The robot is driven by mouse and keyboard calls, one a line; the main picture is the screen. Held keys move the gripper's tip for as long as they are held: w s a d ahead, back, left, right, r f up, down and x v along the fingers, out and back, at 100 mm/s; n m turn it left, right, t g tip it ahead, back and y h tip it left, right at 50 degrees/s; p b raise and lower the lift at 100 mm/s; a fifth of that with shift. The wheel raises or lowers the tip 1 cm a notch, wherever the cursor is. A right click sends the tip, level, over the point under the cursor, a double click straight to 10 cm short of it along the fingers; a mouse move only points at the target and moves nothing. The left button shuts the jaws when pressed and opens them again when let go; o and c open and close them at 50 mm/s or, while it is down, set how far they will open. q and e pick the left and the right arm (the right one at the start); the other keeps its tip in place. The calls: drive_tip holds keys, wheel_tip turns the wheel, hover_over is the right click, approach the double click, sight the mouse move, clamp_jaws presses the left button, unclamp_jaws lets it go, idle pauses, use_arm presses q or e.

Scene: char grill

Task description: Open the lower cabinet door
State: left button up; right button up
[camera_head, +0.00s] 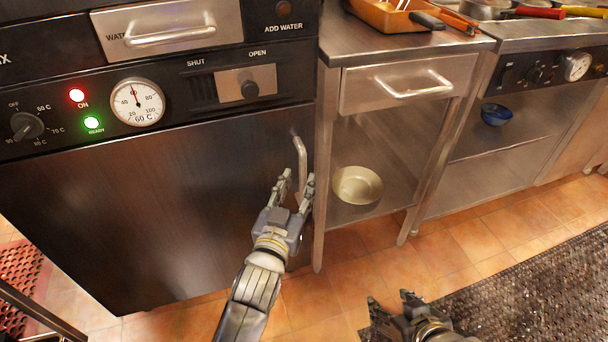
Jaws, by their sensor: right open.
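The black lower cabinet door (150,200) fills the left of the head view and looks shut. Its curved metal handle (300,150) stands upright near the door's right edge. My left gripper (298,176) is at the lower end of this handle. Its two fingertips are apart, one on each side of the handle in the picture. I cannot tell whether they touch or grip it. My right gripper (391,299) is open and empty, low over the floor at the bottom of the view, well away from the door.
A steel counter with a drawer (408,85) stands right of the cabinet; a pale bowl (357,185) sits on its open shelf. Its leg (319,220) is close beside my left gripper. Tiled floor (300,298) and a dark mat (520,300) lie in front.

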sight(302, 175)
use_arm(q)
drive_tip(key=x, duration=0.3)
drive_tip(key=shift+w+d+b, duration=0.1)
drive_tip(key=shift+w+b, duration=0.25)
drive_tip(key=shift+w+d, duration=0.15)
drive_tip(key=shift+w, duration=0.4)
use_arm(e)
drive_tip(key=w+a+r+t+y, duration=0.1)
drive_tip(key=w+r+t, duration=0.2)
drive_tip(key=w, duration=0.1)
drive_tip(key=shift+w+a+r, duration=0.25)
drive_tip(key=shift+a+r, duration=0.05)
drive_tip(key=shift+r, duration=0.05)
use_arm(q)
drive_tip(key=shift+c, duration=0.3)
clamp_jaws()
